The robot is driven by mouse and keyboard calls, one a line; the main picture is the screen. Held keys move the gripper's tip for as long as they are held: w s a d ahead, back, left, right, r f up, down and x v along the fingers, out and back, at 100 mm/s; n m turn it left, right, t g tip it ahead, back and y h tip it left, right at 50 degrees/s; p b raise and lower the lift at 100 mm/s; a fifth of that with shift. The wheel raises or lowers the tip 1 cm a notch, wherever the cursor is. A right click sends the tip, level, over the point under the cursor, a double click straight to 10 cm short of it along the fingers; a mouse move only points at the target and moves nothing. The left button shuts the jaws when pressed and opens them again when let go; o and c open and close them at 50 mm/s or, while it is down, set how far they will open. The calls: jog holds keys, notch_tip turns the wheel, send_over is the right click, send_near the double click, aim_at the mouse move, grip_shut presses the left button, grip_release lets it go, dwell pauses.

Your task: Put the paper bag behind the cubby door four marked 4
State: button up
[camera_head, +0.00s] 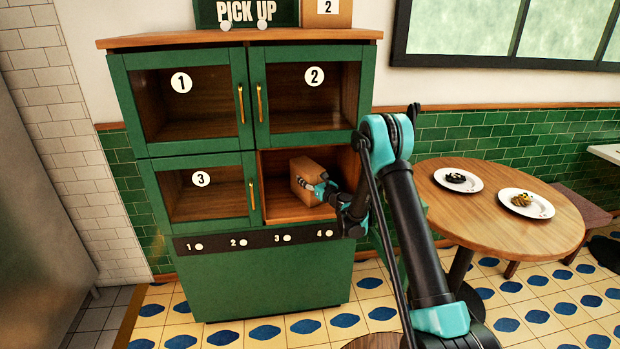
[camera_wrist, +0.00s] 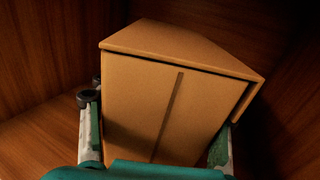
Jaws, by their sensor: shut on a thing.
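The paper bag (camera_head: 304,170) is a plain brown block inside the open lower-right compartment (camera_head: 278,205) of the green cabinet. My gripper (camera_head: 316,187) reaches in from the right and is shut on the bag. In the wrist view the bag (camera_wrist: 165,105) fills the middle, tilted, with a finger on each side and wooden walls around it. I cannot tell whether the bag touches the compartment floor. The compartment's door is not clearly visible; my arm covers the area to its right. The label 4 (camera_head: 320,233) shows on the dark strip below.
Doors 1 (camera_head: 181,83), 2 (camera_head: 314,76) and 3 (camera_head: 201,179) are shut, with brass handles. A brown box marked 2 (camera_head: 327,14) stands on the cabinet top beside the PICK UP sign (camera_head: 247,12). A round table (camera_head: 480,215) with two plates stands at right.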

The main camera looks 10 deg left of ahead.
jog(key=o, duration=1.3)
jog(key=shift+f, duration=0.15)
jog(key=shift+v, duration=3.75)
